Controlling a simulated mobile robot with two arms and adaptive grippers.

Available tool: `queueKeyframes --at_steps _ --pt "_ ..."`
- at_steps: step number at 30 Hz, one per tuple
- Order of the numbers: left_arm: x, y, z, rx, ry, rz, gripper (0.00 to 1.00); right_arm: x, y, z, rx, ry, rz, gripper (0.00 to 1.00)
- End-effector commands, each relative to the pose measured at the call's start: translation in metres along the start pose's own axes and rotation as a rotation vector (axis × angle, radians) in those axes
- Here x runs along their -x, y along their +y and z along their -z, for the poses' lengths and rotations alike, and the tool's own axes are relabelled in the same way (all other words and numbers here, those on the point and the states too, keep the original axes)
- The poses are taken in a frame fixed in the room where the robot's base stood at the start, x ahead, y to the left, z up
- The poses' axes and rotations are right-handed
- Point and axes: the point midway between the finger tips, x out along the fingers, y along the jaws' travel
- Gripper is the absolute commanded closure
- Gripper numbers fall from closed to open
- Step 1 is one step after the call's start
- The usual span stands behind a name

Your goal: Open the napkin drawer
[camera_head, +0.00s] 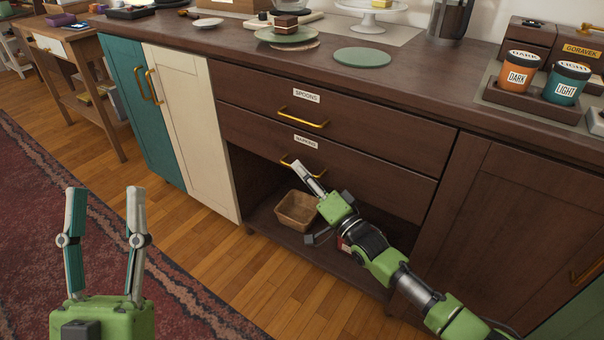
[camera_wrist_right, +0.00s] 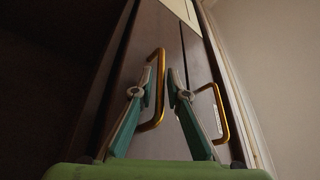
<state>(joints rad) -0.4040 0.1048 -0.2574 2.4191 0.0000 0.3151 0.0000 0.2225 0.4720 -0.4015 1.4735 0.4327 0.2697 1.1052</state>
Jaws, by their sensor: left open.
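The napkin drawer (camera_head: 250,135) is the lower of two dark wood drawers and looks shut, its front in line with the one above. It carries a white napkins label (camera_head: 305,141) and a brass handle (camera_head: 287,160). My right gripper (camera_head: 299,168) is at this handle and hides part of it. In the right wrist view the handle (camera_wrist_right: 158,110) runs between the fingertips of my right gripper (camera_wrist_right: 162,78); whether they press on it I cannot tell. My left gripper (camera_head: 105,190) is open and empty, away from the drawers, above the floor and rug.
The spoons drawer (camera_head: 370,125), with its own brass handle (camera_head: 303,118), is just above. A wicker basket (camera_head: 297,210) stands in the open shelf below. Cream (camera_head: 185,120) and teal (camera_head: 140,105) cupboard doors are to the left. The wood floor (camera_head: 215,245) in front is clear.

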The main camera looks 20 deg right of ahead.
Motion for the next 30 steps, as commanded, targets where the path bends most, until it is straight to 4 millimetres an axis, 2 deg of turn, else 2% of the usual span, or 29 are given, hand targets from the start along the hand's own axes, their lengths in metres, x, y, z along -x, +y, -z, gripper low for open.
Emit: queueKeyframes --at_steps 10,11,12,13,22,26,30 --pt "0.0 0.001 0.005 0.001 0.024 -0.001 0.56 -0.004 0.0 0.0 0.0 0.0 0.0 0.86" --pt "0.0 0.001 0.005 0.001 0.024 -0.001 0.56 -0.004 0.0 0.0 0.0 0.0 0.0 0.88" --pt "0.0 0.001 0.005 0.001 0.023 -0.001 0.56 -0.003 0.0 0.0 0.0 0.0 0.0 0.99" --pt "0.0 0.001 0.005 0.001 0.023 -0.001 0.56 -0.003 0.0 0.0 0.0 0.0 0.0 1.0" --pt "-0.001 0.0 0.004 0.0 0.015 -0.001 0.56 -0.003 -0.001 -0.001 0.0 0.0 0.0 1.0" --pt "-0.001 -0.002 -0.014 -0.003 -0.07 0.004 0.56 -0.001 -0.005 -0.005 -0.001 0.0 0.0 1.0" --pt "0.002 -0.005 -0.042 -0.009 -0.212 0.009 0.56 0.002 -0.011 -0.012 -0.003 -0.001 -0.002 1.0"
